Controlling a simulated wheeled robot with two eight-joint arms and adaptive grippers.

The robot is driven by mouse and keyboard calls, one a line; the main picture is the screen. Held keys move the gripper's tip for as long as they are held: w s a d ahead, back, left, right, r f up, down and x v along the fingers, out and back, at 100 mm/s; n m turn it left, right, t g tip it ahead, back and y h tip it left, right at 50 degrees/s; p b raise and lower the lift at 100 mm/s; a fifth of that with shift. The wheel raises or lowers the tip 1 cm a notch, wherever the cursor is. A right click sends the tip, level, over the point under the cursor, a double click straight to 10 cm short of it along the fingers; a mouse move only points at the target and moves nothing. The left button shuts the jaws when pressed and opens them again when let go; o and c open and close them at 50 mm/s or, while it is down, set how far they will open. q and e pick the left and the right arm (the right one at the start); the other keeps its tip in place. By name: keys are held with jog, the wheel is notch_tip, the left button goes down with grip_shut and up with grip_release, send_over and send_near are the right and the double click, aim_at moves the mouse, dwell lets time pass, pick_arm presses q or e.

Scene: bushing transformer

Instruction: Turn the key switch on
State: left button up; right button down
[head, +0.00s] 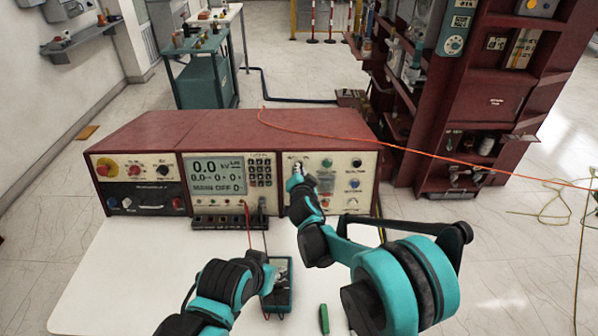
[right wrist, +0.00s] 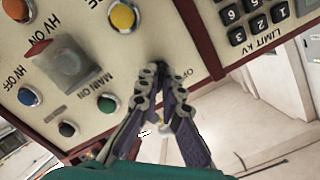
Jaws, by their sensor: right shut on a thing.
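The key switch is on the right-hand cream panel (head: 340,190) of the red console, and my gripper mostly hides it. My right gripper (head: 297,170) reaches up to the upper left of that panel. In the right wrist view, its fingertips (right wrist: 153,72) are closed together against the panel, beside a partly hidden "OFF" label. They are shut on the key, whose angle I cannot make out. My left gripper (head: 268,272) is low over the table beside a dark teal handheld meter (head: 282,297); its fingers are too unclear to judge.
Close to the right fingertips are a green MAIN ON button (right wrist: 106,103), a clear switch cover (right wrist: 62,68) and a yellow button (right wrist: 122,17). The console display (head: 217,175) reads 0.0. A green-handled tool (head: 324,319) lies on the white table (head: 110,290).

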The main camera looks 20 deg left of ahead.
dwell(0.5)
jog(key=c, duration=1.7)
grip_release()
jog(key=v, duration=1.2)
